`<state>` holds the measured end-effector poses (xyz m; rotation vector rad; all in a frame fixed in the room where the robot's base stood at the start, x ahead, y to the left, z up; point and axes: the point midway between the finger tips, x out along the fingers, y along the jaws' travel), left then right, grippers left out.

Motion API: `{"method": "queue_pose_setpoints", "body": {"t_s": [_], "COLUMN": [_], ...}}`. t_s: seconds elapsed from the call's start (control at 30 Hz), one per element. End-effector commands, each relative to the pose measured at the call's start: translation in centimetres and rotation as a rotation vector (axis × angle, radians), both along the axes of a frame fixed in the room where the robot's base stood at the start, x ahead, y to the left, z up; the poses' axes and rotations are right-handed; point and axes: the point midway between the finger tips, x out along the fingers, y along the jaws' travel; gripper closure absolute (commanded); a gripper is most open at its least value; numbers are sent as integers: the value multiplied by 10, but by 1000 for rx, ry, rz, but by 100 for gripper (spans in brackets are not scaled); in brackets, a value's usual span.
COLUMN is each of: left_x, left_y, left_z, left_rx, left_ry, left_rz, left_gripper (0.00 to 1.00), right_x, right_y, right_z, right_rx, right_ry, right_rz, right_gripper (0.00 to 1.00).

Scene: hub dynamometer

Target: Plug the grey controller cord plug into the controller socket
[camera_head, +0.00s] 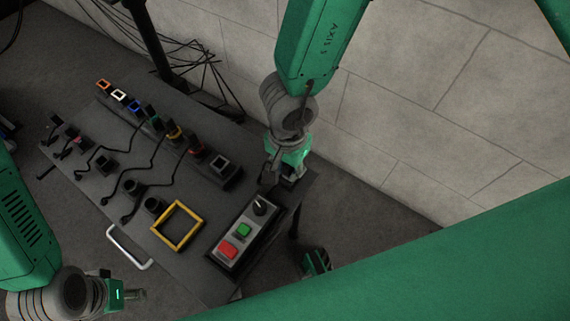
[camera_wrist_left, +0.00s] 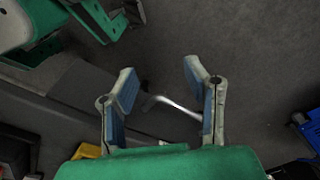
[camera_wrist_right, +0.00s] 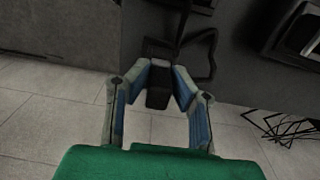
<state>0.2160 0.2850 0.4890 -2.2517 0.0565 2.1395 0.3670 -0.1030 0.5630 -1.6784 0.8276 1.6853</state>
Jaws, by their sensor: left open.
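My right gripper (camera_head: 279,178) is at the right edge of the bench. In the right wrist view its fingers (camera_wrist_right: 160,72) close on a dark plug (camera_wrist_right: 157,98), likely the grey controller cord plug; a black cord loops beside it. The far sides of the grip are hidden.
The dark bench (camera_head: 195,215) carries several black plugs with cords, a yellow square frame (camera_head: 178,226) and a control box (camera_head: 243,236) with red and green buttons. A white handle (camera_head: 128,247) lies at its front edge. Loose black cables hang behind it.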

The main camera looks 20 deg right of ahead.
Motion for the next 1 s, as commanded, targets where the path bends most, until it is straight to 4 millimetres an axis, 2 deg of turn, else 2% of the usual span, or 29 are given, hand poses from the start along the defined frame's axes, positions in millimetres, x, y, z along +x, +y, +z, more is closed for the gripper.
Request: {"method": "queue_pose_setpoints", "body": {"t_s": [0.23, 1.0], "left_x": [0, 0], "left_y": [0, 0], "left_z": [2, 34], "left_rx": [-1, 0], "left_ry": [0, 0], "left_rz": [-1, -1], "left_gripper": [58, 58], "right_x": [7, 6], "right_y": [-2, -2], "right_z": [3, 29], "right_rx": [-5, -7], "right_ry": [-12, -12], "right_rz": [-4, -5], "right_gripper": [100, 100]}}
